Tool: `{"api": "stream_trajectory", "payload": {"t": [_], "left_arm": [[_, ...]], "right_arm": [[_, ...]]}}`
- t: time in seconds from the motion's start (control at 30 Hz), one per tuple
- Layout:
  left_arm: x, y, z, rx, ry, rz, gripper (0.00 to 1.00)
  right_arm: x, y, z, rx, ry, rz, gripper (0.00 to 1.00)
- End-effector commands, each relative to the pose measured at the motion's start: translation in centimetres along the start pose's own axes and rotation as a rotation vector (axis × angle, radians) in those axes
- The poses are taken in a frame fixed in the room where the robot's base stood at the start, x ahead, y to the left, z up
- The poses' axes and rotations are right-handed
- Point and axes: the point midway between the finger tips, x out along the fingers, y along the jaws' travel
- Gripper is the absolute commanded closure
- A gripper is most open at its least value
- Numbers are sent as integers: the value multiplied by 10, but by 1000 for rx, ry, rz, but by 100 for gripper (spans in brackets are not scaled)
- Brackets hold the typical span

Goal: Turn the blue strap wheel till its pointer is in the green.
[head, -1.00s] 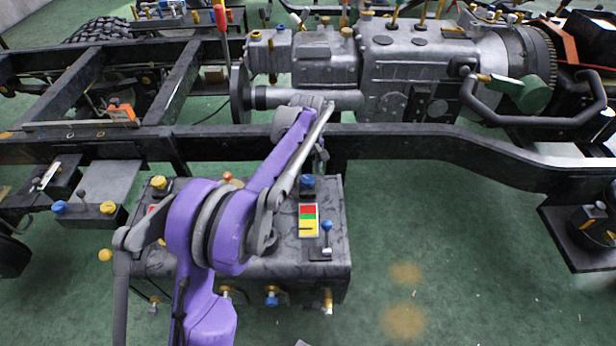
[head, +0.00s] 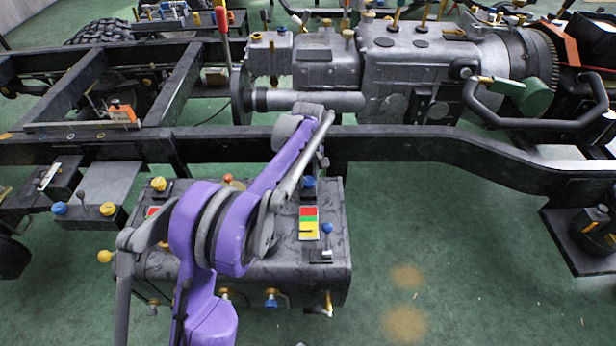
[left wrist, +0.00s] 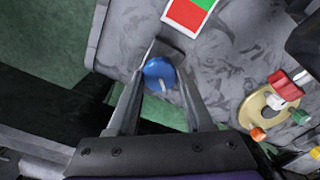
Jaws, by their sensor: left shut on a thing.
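The blue strap wheel (head: 308,183) is a small round knob on top of a dark grey box (head: 290,265), partly behind my arm. It also shows in the left wrist view (left wrist: 158,74), with a pale mark on its face. Beside it is a red, green and yellow scale (head: 309,222); a dark pointer line appears to lie in the yellow part. The scale's red and green show in the left wrist view (left wrist: 188,12). My left gripper (left wrist: 163,66) is shut on the wheel, one finger on each side. My right gripper is not in view.
A blue-topped lever (head: 327,229) stands right of the scale. A yellow knob (head: 158,184) is on the box's left part. The chassis rail (head: 400,150) runs behind the box. Green floor (head: 420,270) is clear to the right.

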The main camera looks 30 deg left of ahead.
Motion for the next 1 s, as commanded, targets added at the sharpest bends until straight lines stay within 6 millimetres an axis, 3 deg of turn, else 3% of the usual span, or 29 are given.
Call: {"api": "stream_trajectory", "payload": {"t": [0.37,1.0], "left_arm": [[-1,0,0,90,0,0,100],[-1,1,0,520,0,0,100]], "right_arm": [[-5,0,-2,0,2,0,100],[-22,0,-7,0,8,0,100]]}}
